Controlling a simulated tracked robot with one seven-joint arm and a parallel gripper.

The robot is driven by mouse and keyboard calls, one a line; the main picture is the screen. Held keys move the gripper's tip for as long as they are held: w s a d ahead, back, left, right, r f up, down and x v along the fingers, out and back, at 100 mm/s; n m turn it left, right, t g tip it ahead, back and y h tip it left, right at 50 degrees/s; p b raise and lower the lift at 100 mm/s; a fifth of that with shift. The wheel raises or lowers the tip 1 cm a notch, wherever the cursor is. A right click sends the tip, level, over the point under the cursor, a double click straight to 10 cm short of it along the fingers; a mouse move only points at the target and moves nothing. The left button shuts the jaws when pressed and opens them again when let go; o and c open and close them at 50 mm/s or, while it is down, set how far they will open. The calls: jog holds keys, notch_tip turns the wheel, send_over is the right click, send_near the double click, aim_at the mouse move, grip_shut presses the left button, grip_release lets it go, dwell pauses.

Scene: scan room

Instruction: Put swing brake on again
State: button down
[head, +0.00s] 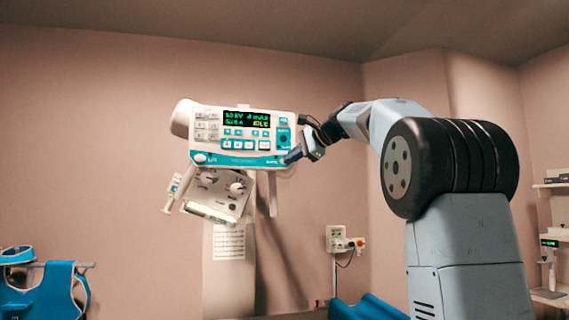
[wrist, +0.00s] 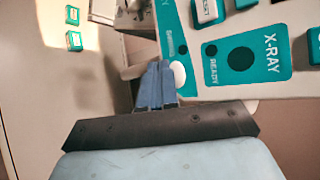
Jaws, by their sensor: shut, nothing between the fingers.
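The white and teal control panel (head: 240,137) of the X-ray head faces me in the head view, with a lit display (head: 247,118). In the wrist view, a white knob (wrist: 178,74) sits on the teal strip at the panel's edge, beside a label too blurred to read. It appears to be the swing brake; whether it is on or off I cannot tell. My gripper (head: 291,157) is at the panel's lower right corner. In the wrist view my gripper (wrist: 158,67) is shut and empty, its blue fingertips just left of the knob. Whether they touch it is unclear.
A second white knob (head: 199,158) is at the panel's lower left. A lower box with dials (head: 217,190) hangs beneath the panel. A wall socket box (head: 337,240) is behind. A blue apron (head: 57,290) hangs at left and shelves (head: 552,205) stand at right.

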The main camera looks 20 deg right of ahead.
jog(key=s, duration=0.5)
dwell(0.4)
dwell(0.7)
jog(key=s+f+n+g+h, duration=0.2)
jog(key=s+f+n+h, duration=0.2)
jog(key=s+f, duration=1.3)
jog(key=s+a+f+n+g+h, duration=0.1)
jog(key=s+f+n+h, duration=0.3)
jog(key=s+f+n, duration=0.5)
jog(key=s+f, duration=0.4)
jog(key=f, duration=0.3)
jog(key=s+f+g, duration=0.1)
jog(key=s+f, duration=0.4)
jog(key=f, duration=0.3)
jog(key=shift+n, duration=0.4)
jog(key=c, duration=1.8)
grip_release()
